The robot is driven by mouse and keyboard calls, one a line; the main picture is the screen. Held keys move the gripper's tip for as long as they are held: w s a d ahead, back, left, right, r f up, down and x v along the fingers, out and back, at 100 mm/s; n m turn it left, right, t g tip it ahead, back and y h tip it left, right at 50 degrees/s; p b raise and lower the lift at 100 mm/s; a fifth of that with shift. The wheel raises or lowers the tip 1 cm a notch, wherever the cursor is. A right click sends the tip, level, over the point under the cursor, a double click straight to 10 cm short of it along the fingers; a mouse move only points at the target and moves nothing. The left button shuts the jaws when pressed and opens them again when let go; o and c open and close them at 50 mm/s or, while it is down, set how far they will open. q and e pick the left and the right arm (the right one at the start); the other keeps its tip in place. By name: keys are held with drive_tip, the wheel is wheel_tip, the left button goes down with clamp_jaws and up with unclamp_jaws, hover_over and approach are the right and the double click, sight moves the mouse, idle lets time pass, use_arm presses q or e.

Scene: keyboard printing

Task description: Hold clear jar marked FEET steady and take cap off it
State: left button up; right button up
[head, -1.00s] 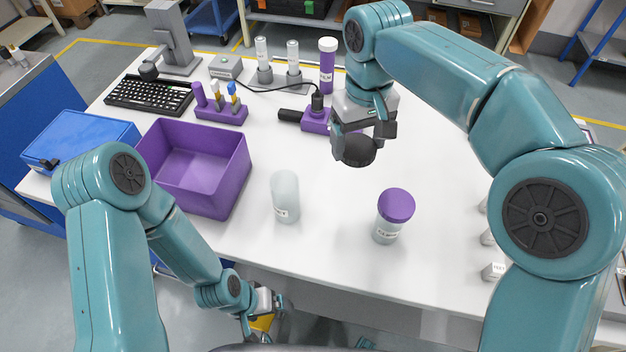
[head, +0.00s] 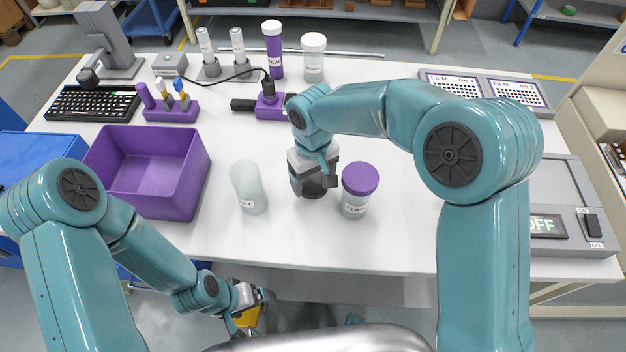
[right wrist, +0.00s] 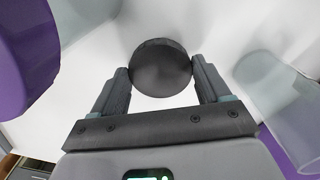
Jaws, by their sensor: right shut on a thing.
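The clear jar (head: 250,190) stands on the white table with no cap on it. Its small label seems to end in "ET", but I cannot read it fully. It also shows at the right of the right wrist view (right wrist: 282,100). My right gripper (head: 314,182) is shut on a round black cap (right wrist: 160,68), with a finger on each side of it. It is low over the table, between the clear jar and a purple-capped jar (head: 357,192). I cannot tell whether the cap touches the table. My left gripper (head: 258,300) is below the table's front edge, away from the jar; its jaws are unclear.
A purple bin (head: 195,180) stands left of the clear jar. Behind are a purple holder (head: 172,113), a keyboard (head: 92,103) and tall tubes (head: 273,48). An OFF-marked device (head: 570,235) is at the right. The table's front strip is clear.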

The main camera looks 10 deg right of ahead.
sight(313, 182)
drive_tip(key=shift+f, duration=0.65)
drive_tip(key=shift+w+f, duration=0.1)
drive_tip(key=shift+f, duration=0.15)
drive_tip(key=shift+f, duration=0.15)
drive_tip(key=o, duration=1.1)
drive_tip(key=shift+r, duration=0.35)
wheel_tip(313, 182, up, 12)
drive_tip(key=shift+f, duration=0.1)
